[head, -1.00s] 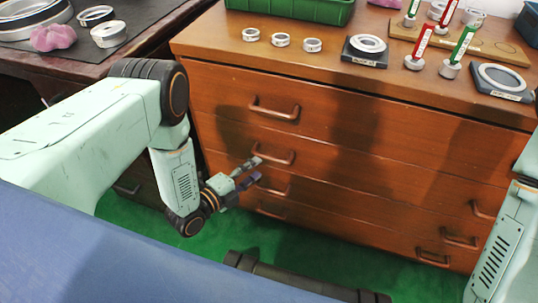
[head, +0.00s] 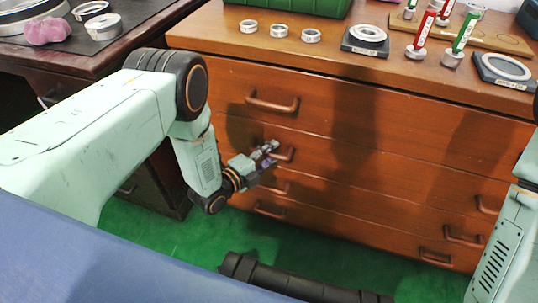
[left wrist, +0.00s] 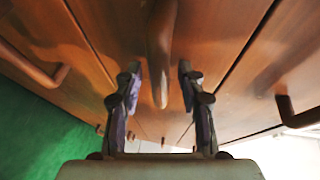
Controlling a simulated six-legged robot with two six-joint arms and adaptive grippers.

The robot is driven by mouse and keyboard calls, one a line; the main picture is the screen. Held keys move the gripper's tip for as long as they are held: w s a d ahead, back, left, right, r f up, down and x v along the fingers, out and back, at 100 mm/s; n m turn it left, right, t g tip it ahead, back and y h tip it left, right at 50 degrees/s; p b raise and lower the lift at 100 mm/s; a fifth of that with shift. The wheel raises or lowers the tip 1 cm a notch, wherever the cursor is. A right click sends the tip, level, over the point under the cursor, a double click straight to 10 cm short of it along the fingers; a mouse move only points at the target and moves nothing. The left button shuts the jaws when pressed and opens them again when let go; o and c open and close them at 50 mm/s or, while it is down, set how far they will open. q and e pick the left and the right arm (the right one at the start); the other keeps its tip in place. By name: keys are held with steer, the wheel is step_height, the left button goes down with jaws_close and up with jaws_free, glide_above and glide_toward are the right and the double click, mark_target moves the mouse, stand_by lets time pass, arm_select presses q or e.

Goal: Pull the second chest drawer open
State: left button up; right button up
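The wooden chest (head: 400,125) stands in front of me with its drawers shut. The second drawer's handle (head: 287,155) is a brown bar, partly hidden behind my left gripper (head: 270,153). In the left wrist view the handle (left wrist: 162,45) lies between the two fingers of my left gripper (left wrist: 158,82). The fingers are apart, with a visible gap on each side of the handle. My right gripper is out of view; only part of my right arm shows at the right edge.
The top drawer's handle (head: 272,103) is above my gripper and the lower handles (head: 270,209) are below it. Bearing rings (head: 280,31), a green bin (head: 300,5) and red and green tools stand on the chest. A dark desk (head: 120,55) is at the left.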

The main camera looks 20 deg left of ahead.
arm_select(q)
steer(key=shift+c, duration=0.2)
jaws_close()
stand_by(0.5)
